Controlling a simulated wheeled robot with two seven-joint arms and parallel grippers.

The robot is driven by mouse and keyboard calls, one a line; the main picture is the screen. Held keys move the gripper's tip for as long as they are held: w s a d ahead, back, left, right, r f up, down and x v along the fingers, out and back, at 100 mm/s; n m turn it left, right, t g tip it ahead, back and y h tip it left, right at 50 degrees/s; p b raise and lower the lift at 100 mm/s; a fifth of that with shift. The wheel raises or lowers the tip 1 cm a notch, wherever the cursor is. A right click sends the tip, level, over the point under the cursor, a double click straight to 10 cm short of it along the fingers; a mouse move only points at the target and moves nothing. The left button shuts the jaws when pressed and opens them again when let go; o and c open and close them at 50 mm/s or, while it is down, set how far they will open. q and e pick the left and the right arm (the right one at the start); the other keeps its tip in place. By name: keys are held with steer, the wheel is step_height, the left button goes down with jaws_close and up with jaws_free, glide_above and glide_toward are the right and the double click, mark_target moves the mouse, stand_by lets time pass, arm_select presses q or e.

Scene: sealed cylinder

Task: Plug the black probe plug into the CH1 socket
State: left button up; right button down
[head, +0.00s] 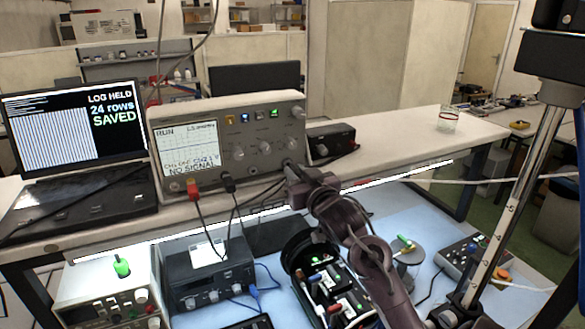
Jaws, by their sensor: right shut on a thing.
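The oscilloscope (233,140) stands on the raised shelf, its screen reading RUN and NO SIGNAL. A red plug (193,189) and a black plug (229,184) sit at its lower front, with leads hanging down. The socket labels are too small to read. My right gripper (291,172) is at the lower right corner of the oscilloscope front, shut on a dark thing that appears to be the black probe plug. The fingers mostly hide it, and dark leads run left and down from there. I cannot tell whether it touches a socket. My left gripper is out of view.
A laptop (75,150) stands left of the oscilloscope, and a small black box (332,141) to its right. A glass (447,120) is further right on the shelf. Below are bench instruments (208,272) and an open black cylinder (300,262) with electronics, close to my right arm.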

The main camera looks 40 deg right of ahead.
mark_target(299, 176)
steer(key=shift+v, duration=2.2)
steer(key=shift+d, duration=0.1)
